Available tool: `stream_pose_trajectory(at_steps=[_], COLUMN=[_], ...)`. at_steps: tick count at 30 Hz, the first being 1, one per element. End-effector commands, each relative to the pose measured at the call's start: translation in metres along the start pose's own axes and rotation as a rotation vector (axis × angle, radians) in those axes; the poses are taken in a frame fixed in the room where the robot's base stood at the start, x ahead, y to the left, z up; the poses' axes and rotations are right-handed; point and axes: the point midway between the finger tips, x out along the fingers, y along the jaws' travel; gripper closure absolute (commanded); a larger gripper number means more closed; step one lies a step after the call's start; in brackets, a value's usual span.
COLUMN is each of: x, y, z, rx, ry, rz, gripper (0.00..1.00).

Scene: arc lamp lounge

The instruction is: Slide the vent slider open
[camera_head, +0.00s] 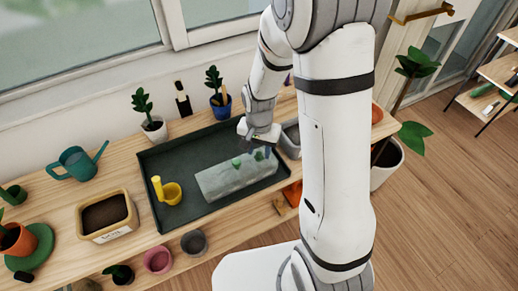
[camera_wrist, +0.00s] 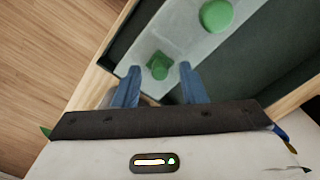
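A long pale grey, box-like piece (camera_head: 222,182) lies in the dark tray (camera_head: 165,222) on the bench; it looks like a cover with green parts on top. In the wrist view its grey top (camera_wrist: 185,40) carries a small green knob (camera_wrist: 158,66) and a larger round green piece (camera_wrist: 216,15). I cannot tell for sure which one is the vent slider. My gripper (camera_wrist: 159,70) is open, its two blue fingers apart on either side of the small knob, with no clear contact. In the head view my gripper (camera_head: 266,150) is over the right end of the grey piece.
A soil-filled planter (camera_head: 104,215), a teal watering can (camera_head: 76,163) and potted plants (camera_head: 153,126) stand around the tray. A grey container (camera_head: 291,137) is close to my gripper's right.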

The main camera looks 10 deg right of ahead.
Motion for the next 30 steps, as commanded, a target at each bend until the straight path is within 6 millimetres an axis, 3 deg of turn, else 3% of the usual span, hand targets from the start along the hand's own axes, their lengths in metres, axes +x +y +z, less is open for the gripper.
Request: stream_pose_trajectory(at_steps=[11, 24, 30], x=[0.0064, 0.0061, 0.006], y=[0.0002, 0.0001, 0.0001], z=[0.0002, 0.0001, 0.0], rx=[0.0, 0.0, 0.0], ry=[0.0, 0.0, 0.0], rz=[0.0, 0.0, 0.0], gripper=[0.62, 0.98, 1.0])
